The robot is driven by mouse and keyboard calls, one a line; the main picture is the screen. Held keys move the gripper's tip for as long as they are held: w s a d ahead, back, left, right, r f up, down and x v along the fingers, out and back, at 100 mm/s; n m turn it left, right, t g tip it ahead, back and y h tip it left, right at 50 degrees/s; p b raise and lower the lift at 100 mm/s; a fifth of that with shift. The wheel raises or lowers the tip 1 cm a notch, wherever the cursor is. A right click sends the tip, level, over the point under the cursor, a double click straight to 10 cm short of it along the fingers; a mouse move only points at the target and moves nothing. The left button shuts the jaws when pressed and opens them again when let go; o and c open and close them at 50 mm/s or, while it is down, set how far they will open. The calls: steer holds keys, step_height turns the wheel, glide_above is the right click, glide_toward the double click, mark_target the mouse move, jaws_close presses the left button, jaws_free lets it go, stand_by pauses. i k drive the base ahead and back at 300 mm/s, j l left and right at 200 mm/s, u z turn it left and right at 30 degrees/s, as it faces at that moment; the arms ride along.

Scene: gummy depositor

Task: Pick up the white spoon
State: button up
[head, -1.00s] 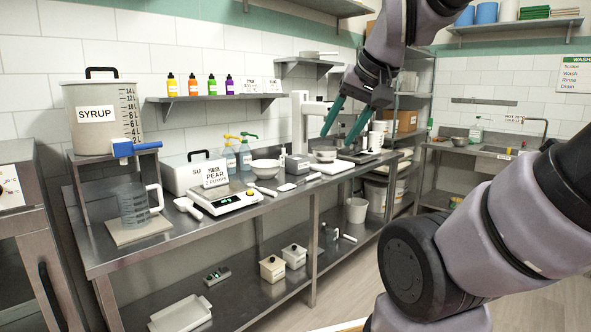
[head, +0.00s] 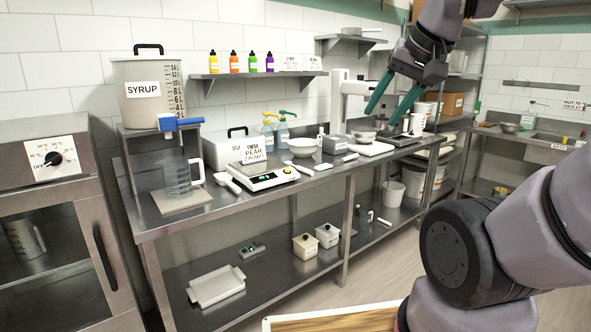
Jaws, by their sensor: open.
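Several small white utensils lie on the steel counter around the white scale (head: 262,180). A white scoop-like one (head: 228,183) lies at the scale's left. A slim white one (head: 302,169) lies just right of the scale, a short one (head: 323,166) beside it, and another (head: 347,158) further right. They are too small to tell surely which is the white spoon. My gripper (head: 381,117), with two teal fingers, is open and empty. It points down in front of the counter's right part, above and right of these utensils and apart from them.
A syrup tank (head: 138,103) with a blue tap stands at the left, a clear jug (head: 178,176) below it. A white bowl (head: 303,147), grey box (head: 335,145) and pump bottles (head: 283,133) crowd the counter. A shelf (head: 255,75) hangs above.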

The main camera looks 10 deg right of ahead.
mark_target(302, 169)
steer(key=i+u, duration=0.35)
steer(key=i, duration=0.95)
